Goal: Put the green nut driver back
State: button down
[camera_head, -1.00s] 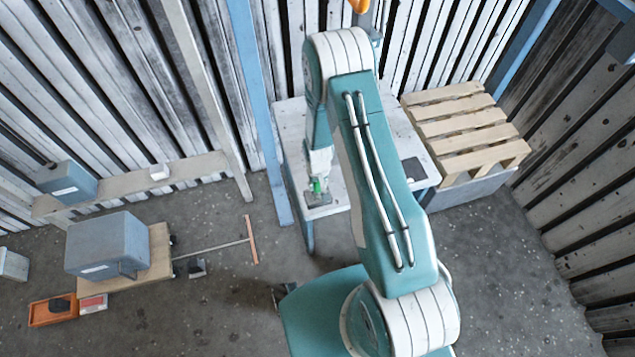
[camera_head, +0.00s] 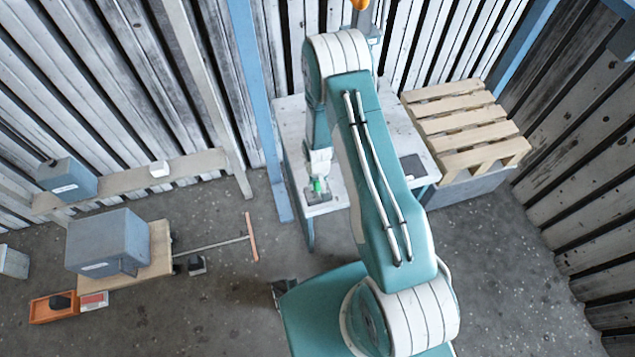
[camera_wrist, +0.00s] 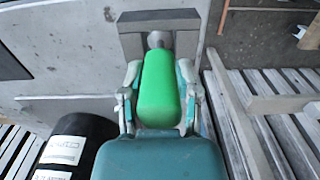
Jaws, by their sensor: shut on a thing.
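The green nut driver (camera_wrist: 159,88) is between the fingers of my gripper (camera_wrist: 158,95) in the wrist view, its green handle gripped on both sides. Its grey upper end (camera_wrist: 158,40) lies at a grey block-like holder (camera_wrist: 160,22) with a notch. I cannot tell whether it is seated in the notch or just above it. In the head view, the green handle (camera_head: 317,187) shows small at my gripper (camera_head: 318,181), over the front left edge of the pale table (camera_head: 292,125). My arm hides much of the table.
A black cylinder with white labels (camera_wrist: 75,145) is close at lower left in the wrist view. In the head view a wooden pallet (camera_head: 465,125) stands right of the table. A cart with a grey box (camera_head: 108,243) stands left on the floor.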

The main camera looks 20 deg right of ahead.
jog(key=shift+c, duration=1.3)
grip_release()
jog(key=shift+o, duration=1.3)
jog(key=shift+r, duration=4)
